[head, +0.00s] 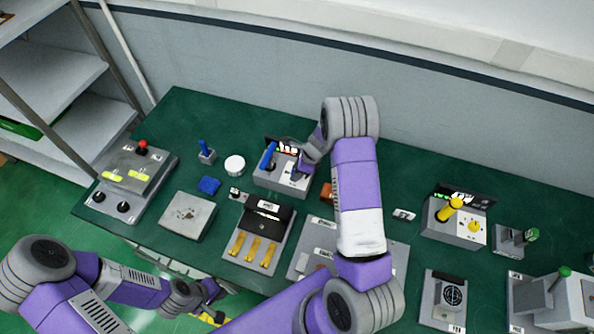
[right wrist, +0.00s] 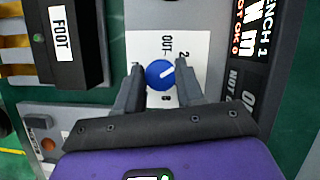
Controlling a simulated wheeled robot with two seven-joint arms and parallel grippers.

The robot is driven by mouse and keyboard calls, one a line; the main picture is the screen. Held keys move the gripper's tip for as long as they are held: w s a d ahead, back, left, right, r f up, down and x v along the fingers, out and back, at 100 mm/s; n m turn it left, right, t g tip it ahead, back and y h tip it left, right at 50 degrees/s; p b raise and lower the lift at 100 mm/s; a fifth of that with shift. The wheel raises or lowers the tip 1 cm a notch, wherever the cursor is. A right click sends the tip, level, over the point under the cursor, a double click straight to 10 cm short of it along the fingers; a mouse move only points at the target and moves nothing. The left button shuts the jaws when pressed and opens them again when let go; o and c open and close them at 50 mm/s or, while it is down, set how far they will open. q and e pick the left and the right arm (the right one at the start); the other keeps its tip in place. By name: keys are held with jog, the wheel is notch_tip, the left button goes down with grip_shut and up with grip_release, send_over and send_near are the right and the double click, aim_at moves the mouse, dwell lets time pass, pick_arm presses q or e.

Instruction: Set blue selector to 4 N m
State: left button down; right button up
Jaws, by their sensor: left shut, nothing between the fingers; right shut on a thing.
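The blue selector (right wrist: 160,74) is a round knob with a white pointer line on a white dial plate (right wrist: 188,42). In the right wrist view its line points to the upper right, towards the side where a 2 is printed. An 8 is printed below the knob; I cannot make out a 4. My right gripper (right wrist: 159,82) is shut on the knob, one finger on each side. In the head view my right gripper (head: 303,166) is over the right part of the grey box (head: 266,181). My left gripper (head: 213,291) is shut and empty, low before the bench edge.
A dark display (right wrist: 250,45) with lit text stands beside the dial. A blue handle (head: 268,156) rises from the same box. A white round object (head: 234,165) and a blue block (head: 209,185) lie left.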

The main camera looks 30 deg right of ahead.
jog(key=m+h, duration=0.1)
jog(key=m, duration=0.2)
jog(key=m+t+h+b, duration=0.1)
jog(key=m, duration=0.2)
jog(key=shift+a+t, duration=0.1)
jog(key=shift+t, duration=0.2)
jog(key=shift+m, duration=0.3)
jog(key=o, duration=1)
jog(key=shift+s, duration=0.1)
jog(key=shift+o, duration=0.2)
jog(key=a+p+v, duration=0.1)
jog(key=p+v, duration=0.1)
jog(key=v, duration=0.5)
jog(key=shift+d+r+p, duration=0.3)
jog(key=shift+d+p, duration=0.05)
jog(key=shift+d, duration=0.05)
jog(key=shift+s, duration=0.15)
